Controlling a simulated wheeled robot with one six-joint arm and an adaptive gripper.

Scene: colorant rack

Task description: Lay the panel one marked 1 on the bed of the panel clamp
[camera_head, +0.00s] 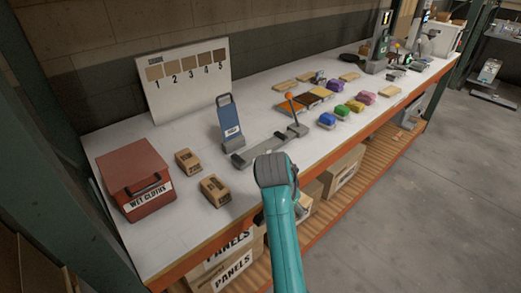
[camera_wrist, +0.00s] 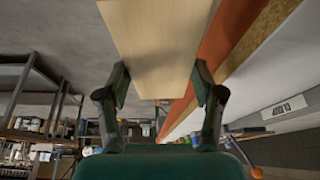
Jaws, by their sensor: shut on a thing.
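My gripper (camera_wrist: 158,82) is shut on a pale wooden panel (camera_wrist: 160,35) in the wrist view, one finger on each long edge. The panel reaches up past the top of the picture. No number shows on its visible face. In the head view my arm hides both gripper and panel. The panel clamp (camera_head: 262,150) is a long grey bar with an orange-tipped lever, lying on the bench in the middle. Nothing visible lies on its bed. My arm stands in front of it, at the bench's front edge.
A blue upright stand (camera_head: 230,122) is left of the clamp. Two wooden blocks (camera_head: 188,161) and a red wet-cloths box (camera_head: 136,178) are farther left. A sample board (camera_head: 187,80) numbered 1 to 5 leans behind. Colored blocks (camera_head: 327,120) and panels lie to the right on the white bench (camera_head: 178,225).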

